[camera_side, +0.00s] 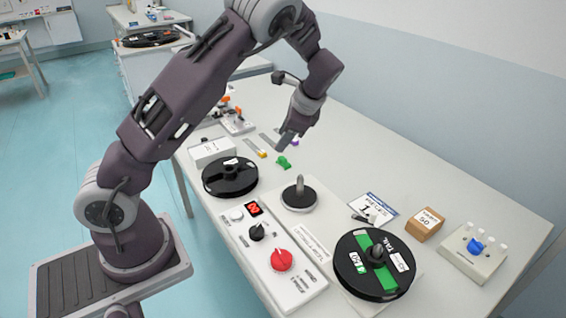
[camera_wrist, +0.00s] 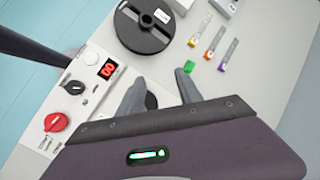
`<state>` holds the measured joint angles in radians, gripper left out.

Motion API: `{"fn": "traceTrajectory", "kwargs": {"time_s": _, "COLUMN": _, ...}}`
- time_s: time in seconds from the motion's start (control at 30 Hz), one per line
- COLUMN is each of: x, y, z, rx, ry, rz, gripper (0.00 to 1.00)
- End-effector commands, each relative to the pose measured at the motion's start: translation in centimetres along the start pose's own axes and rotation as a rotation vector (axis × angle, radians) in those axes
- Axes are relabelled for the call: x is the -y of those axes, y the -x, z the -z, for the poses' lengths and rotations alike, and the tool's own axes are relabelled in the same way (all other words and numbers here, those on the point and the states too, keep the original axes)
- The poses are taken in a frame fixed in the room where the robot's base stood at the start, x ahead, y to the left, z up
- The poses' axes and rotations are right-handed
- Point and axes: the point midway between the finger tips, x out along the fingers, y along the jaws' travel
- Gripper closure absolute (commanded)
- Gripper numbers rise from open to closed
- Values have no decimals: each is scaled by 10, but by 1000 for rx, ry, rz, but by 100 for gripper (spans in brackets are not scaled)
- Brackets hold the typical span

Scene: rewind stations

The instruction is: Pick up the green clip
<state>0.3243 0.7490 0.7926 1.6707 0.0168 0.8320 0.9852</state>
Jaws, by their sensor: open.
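The small green clip (camera_side: 284,162) lies on the white table, right of the black reel. In the wrist view the green clip (camera_wrist: 189,66) lies just beyond the tip of my gripper's right finger. My gripper (camera_side: 284,143) is above the table, close to the clip in the side view. In the wrist view my gripper (camera_wrist: 160,82) has its two fingers apart with nothing between them. The clip is outside the fingers, and I cannot tell how high above it they are.
A black reel (camera_side: 230,177) lies beside a control box (camera_side: 281,260) with a red knob. A metal spindle (camera_side: 299,193) stands near the clip. Tools with yellow (camera_wrist: 194,40), orange and purple ends lie beyond it. A reel with green tape (camera_side: 374,264) is at the front. Table right of the clip is clear.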

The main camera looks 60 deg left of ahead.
Motion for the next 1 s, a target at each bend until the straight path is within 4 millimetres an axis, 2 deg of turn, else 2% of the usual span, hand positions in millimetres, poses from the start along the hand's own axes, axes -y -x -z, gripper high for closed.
{"fn": "traceTrajectory", "kwargs": {"time_s": 0.03, "x": 15, "y": -25, "z": 8, "rx": 108, "ry": -118, "rz": 63, "gripper": 58}}
{"fn": "traceTrajectory", "kwargs": {"time_s": 0.1, "x": 36, "y": -50, "z": 18, "rx": 246, "ry": -293, "rz": 152, "gripper": 58}}
{"fn": "traceTrajectory", "kwargs": {"time_s": 0.2, "x": 59, "y": -72, "z": 34, "rx": 418, "ry": -521, "rz": 253, "gripper": 58}}
{"fn": "traceTrajectory", "kwargs": {"time_s": 0.33, "x": 72, "y": -84, "z": 52, "rx": 555, "ry": -711, "rz": 327, "gripper": 58}}
{"fn": "traceTrajectory", "kwargs": {"time_s": 0.47, "x": 72, "y": -95, "z": 61, "rx": 598, "ry": -771, "rz": 346, "gripper": 58}}
{"fn": "traceTrajectory", "kwargs": {"time_s": 0.7, "x": 53, "y": -148, "z": 84, "rx": 596, "ry": -769, "rz": 345, "gripper": 58}}
{"fn": "traceTrajectory", "kwargs": {"time_s": 0.77, "x": 50, "y": -158, "z": 88, "rx": 595, "ry": -767, "rz": 345, "gripper": 58}}
{"fn": "traceTrajectory", "kwargs": {"time_s": 0.93, "x": 60, "y": -174, "z": 79, "rx": 594, "ry": -763, "rz": 342, "gripper": 58}}
{"fn": "traceTrajectory", "kwargs": {"time_s": 1.0, "x": 68, "y": -186, "z": 73, "rx": 595, "ry": -762, "rz": 341, "gripper": 58}}
